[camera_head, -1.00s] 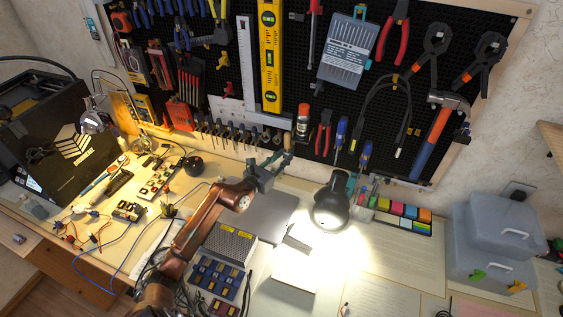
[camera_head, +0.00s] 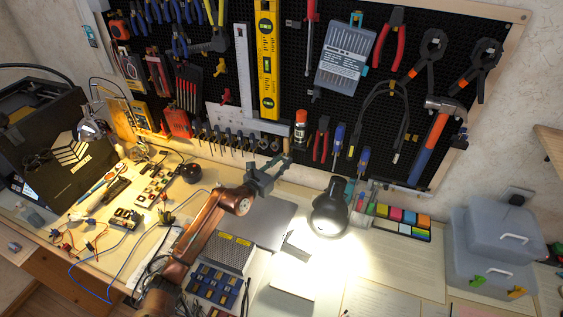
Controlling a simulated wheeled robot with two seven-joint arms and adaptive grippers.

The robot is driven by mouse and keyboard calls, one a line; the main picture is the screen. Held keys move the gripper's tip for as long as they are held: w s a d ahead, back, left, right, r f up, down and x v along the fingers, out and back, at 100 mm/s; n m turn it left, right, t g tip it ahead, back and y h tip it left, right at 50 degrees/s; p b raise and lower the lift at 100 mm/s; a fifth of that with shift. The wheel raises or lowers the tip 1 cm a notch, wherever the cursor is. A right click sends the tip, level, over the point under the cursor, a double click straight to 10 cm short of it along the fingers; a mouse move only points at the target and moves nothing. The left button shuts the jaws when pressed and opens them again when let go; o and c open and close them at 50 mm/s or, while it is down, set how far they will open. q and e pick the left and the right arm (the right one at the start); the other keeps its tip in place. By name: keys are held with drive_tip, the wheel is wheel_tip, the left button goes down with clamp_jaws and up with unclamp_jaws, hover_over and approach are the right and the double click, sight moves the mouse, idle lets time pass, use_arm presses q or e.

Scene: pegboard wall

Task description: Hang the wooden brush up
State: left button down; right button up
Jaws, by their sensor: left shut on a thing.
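My left arm reaches in from the bottom left. Its grey gripper (camera_head: 277,168) is above the back of the workbench, in front of the pegboard's (camera_head: 350,95) lower edge. The gripper is shut on the wooden brush (camera_head: 287,146). Only a small, light-brown part of the brush shows above the fingers, close to the board. The rest of the brush is hidden or too small to make out. I cannot tell whether the brush touches the board. My right gripper is not in view.
A row of small tools (camera_head: 235,143) hangs left of the gripper. A red-capped can (camera_head: 300,130) and red pliers (camera_head: 321,140) are just right of it. A lit black lamp (camera_head: 330,210) stands on the bench. Plastic boxes (camera_head: 492,243) stand at the right.

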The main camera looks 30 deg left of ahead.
use_arm(q)
drive_tip(key=c, duration=1.6)
unclamp_jaws()
drive_tip(key=shift+s, duration=0.1)
drive_tip(key=s, duration=0.7)
drive_tip(key=s+r, duration=0.1)
drive_tip(key=s, duration=0.3)
drive_tip(key=shift+s+a, duration=0.15)
drive_tip(key=shift+s, duration=0.2)
